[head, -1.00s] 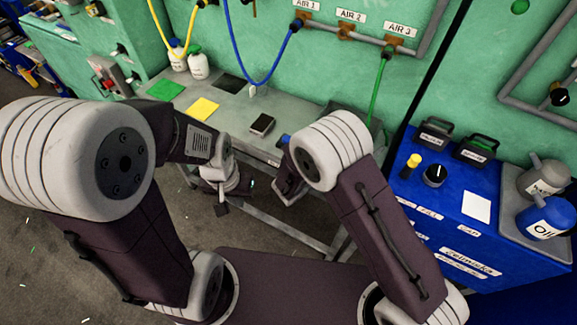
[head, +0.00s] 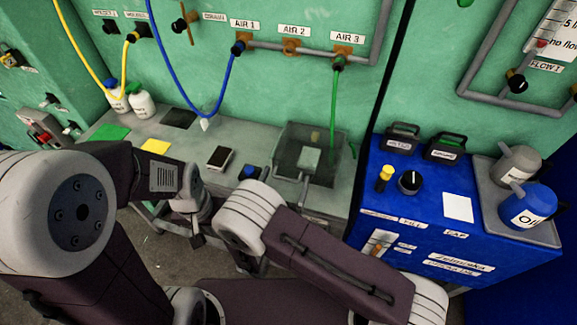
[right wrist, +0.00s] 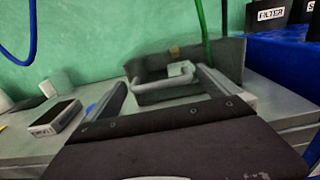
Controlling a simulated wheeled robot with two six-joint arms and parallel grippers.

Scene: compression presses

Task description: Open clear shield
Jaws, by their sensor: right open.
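The clear shield (head: 337,168) is a see-through grey box at the right end of the grey bench in the head view. A pale block (head: 308,158) shows through it, and a thin grey bar (head: 303,187) is at its front. The shield (right wrist: 228,62) also stands straight ahead in the right wrist view. My right gripper (right wrist: 162,80) is open, its two fingers pointing at the shield with a grey bar loop between them in the picture; contact cannot be told. In the head view my right arm mostly hides this gripper. My left gripper (head: 197,240) hangs in front of the bench, its jaws unclear.
A black-screened device (head: 219,158) and a blue button (head: 249,173) are left of the shield. A green hose (head: 334,105) hangs behind it. A blue cabinet (head: 480,235) with bottles stands on the right. Green and yellow pads lie farther left.

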